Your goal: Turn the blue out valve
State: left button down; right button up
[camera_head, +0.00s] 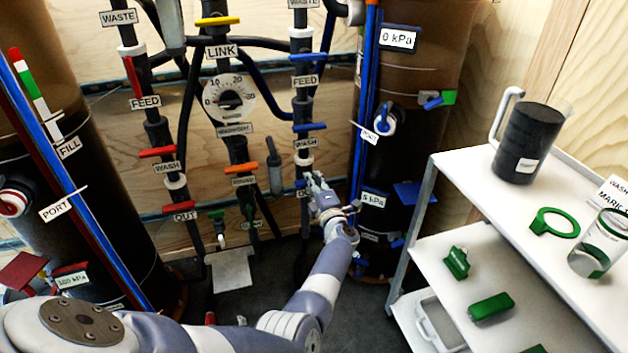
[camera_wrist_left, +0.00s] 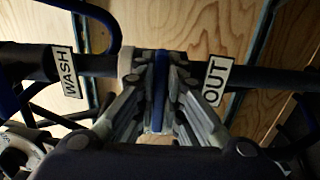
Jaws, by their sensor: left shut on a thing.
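The blue out valve handle (camera_wrist_left: 159,85) sits on a dark pipe between the WASH label (camera_wrist_left: 65,72) and the OUT label (camera_wrist_left: 216,80) in the left wrist view. My left gripper (camera_wrist_left: 160,98) is shut on this handle, with one finger on each side of it. In the head view my left gripper (camera_head: 316,188) is at the lower part of the right-hand pipe, below the blue wash valve (camera_head: 310,127), and hides most of the out valve and its label. My right gripper is not in view.
A tall brown tank (camera_head: 415,75) with blue fittings stands just right of the pipe. Several other valves, such as the orange one (camera_head: 244,168), are on neighbouring pipes to the left. A white shelf cart (camera_head: 470,190) with a dark jug (camera_head: 528,140) stands at the right.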

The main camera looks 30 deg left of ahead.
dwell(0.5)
pick_arm(q)
jog(key=c, duration=1.7)
grip_release()
jog(key=shift+d, duration=0.1)
